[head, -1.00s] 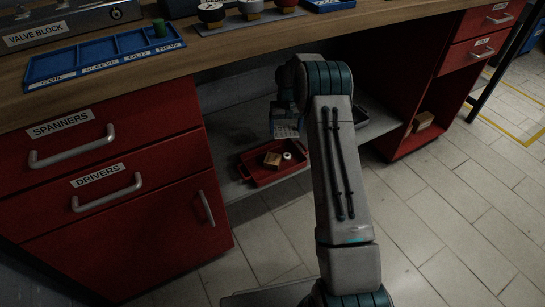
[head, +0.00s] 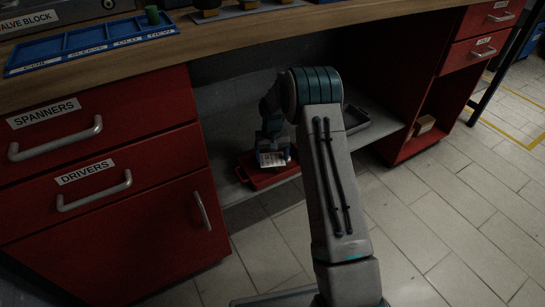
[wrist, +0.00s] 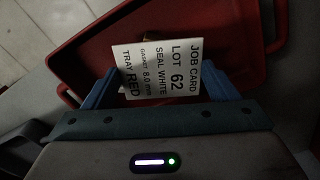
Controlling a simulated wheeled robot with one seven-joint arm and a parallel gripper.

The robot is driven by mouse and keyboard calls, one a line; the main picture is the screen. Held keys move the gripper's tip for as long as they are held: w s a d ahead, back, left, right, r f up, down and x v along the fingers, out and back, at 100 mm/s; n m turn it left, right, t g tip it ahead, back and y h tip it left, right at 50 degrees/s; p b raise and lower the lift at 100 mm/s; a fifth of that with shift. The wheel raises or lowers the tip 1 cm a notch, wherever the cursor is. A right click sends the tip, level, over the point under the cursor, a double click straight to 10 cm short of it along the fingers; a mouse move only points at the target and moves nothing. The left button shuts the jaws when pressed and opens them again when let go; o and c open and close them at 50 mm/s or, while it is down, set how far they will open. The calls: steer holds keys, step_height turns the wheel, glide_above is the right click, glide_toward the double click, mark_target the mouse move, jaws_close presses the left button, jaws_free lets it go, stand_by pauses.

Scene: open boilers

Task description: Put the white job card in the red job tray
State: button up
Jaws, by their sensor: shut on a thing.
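The white job card (wrist: 163,68) is held between the blue fingers of my gripper (wrist: 160,90) in the wrist view. Its print reads "JOB CARD LOT 62" and "TRAY RED". The card also shows in the head view (head: 272,159), below my gripper (head: 272,138). The red job tray (wrist: 237,22) lies beyond and under the card in the wrist view. In the head view the red tray (head: 262,181) sits on the low shelf under the bench, partly hidden by my gripper and the card. The card appears to be above the tray; the exact gap cannot be told.
A dark grey tray (head: 352,122) stands on the shelf (head: 385,126) to the right, partly behind my arm. Red drawers (head: 100,185) border the opening on the left, and a red cabinet (head: 418,140) on the right. The wooden bench top (head: 225,38) is overhead.

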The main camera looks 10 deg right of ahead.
mark_target(273, 159)
steer(key=shift+f, duration=0.2)
steer(key=o, duration=0.9)
steer(key=shift+r, duration=0.1)
step_height(273, 159, up, 8)
steer(key=p, duration=0.3)
steer(key=shift+f, duration=0.2)
